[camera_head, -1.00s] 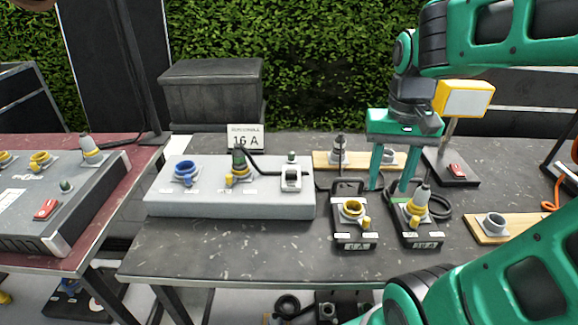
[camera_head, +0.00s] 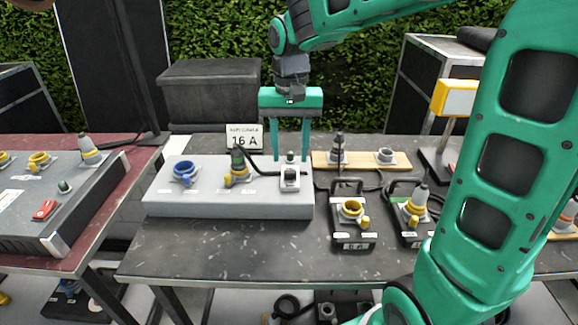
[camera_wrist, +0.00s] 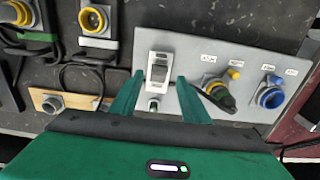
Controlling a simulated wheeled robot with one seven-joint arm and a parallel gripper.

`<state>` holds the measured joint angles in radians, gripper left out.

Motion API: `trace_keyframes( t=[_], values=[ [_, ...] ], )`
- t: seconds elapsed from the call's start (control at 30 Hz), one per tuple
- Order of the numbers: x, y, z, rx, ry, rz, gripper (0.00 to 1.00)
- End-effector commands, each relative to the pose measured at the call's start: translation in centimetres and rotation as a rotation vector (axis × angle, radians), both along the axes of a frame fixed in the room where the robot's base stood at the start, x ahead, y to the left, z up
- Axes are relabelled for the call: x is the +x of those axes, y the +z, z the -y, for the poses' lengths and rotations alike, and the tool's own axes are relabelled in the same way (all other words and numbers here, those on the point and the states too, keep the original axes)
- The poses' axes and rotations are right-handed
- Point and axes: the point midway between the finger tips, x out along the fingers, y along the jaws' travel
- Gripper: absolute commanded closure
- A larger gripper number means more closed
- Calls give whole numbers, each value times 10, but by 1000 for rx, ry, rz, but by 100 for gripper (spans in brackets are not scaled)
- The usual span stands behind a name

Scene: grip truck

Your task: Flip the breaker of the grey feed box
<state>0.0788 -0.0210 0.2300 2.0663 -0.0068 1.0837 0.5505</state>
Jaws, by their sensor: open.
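The light grey feed box (camera_head: 225,207) lies on the dark middle table. Its breaker (camera_head: 290,184), a pale square frame with a rocker, sits at the box's right end. A small dark green-tipped knob stands just behind it. My gripper (camera_head: 290,157) is open and empty, pointing down over that end, its two green fingers apart. In the wrist view, the breaker (camera_wrist: 159,66) shows between and just beyond the fingertips (camera_wrist: 160,77). I cannot tell the exact height of the fingertips above the box, or the rocker's position.
The box also carries a blue socket (camera_head: 184,172) and a yellow socket (camera_head: 238,178) with a dark plug; its cable passes beside the breaker. A 16 A sign (camera_head: 244,138) stands behind. Black units with yellow sockets (camera_head: 352,208) lie to the right. Another box (camera_head: 45,215) occupies the red table.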

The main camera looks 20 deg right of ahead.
Motion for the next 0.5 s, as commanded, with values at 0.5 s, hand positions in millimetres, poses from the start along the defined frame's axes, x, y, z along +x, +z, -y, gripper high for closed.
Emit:
trace_keyframes(
  t=[0.5],
  values=[
    [0,-51,0,-1,1,0,58]
  ],
)
